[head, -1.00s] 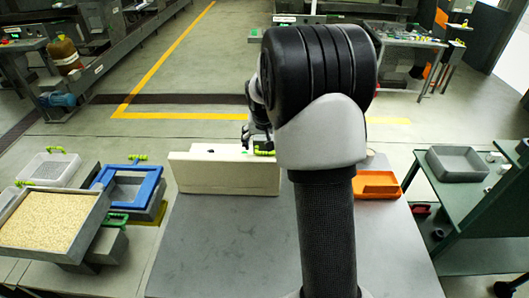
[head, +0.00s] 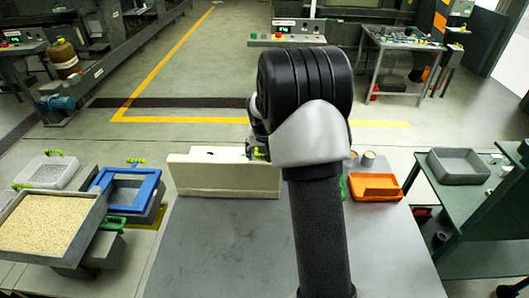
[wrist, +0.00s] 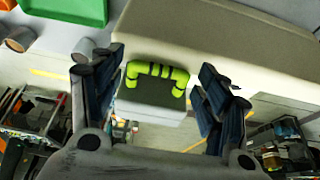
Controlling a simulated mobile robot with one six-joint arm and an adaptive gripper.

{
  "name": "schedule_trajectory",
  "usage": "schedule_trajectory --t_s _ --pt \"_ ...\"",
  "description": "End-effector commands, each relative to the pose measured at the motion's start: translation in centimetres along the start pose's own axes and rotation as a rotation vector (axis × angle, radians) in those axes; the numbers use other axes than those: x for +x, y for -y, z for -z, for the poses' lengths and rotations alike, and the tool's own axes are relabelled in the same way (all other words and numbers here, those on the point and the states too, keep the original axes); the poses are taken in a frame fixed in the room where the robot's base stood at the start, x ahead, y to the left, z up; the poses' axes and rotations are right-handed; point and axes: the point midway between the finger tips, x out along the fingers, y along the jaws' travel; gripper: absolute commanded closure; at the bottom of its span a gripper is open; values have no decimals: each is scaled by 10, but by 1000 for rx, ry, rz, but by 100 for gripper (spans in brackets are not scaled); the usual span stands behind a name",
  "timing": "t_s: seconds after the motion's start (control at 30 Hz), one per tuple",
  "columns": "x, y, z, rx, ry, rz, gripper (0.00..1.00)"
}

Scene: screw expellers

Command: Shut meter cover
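The meter is a long, low beige box (head: 222,178) standing on the far part of the grey table in the head view. In the wrist view its beige body (wrist: 215,35) fills the upper right. A yellow-green handle (wrist: 157,72) sits on a dark green-grey and white part that I take for the cover. How far the cover is open, I cannot tell. My gripper (wrist: 161,62) is open, with one finger on each side of the handle and gaps between. In the head view my arm hides most of the gripper; a bit of yellow-green shows beside it.
An orange tray (head: 376,187) and small cups stand on the table right of my arm. A blue-framed tray (head: 126,187) and a grain-filled tray (head: 50,222) stand at the left. A green bench with a grey bin (head: 458,166) is at the right. The near tabletop is clear.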

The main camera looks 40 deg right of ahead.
Motion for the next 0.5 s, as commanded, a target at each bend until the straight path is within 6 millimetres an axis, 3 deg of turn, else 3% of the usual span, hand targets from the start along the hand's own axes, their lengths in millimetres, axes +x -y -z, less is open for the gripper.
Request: schedule_trajectory --t_s 0.5 --pt "0 0 0 0 0 0 69"
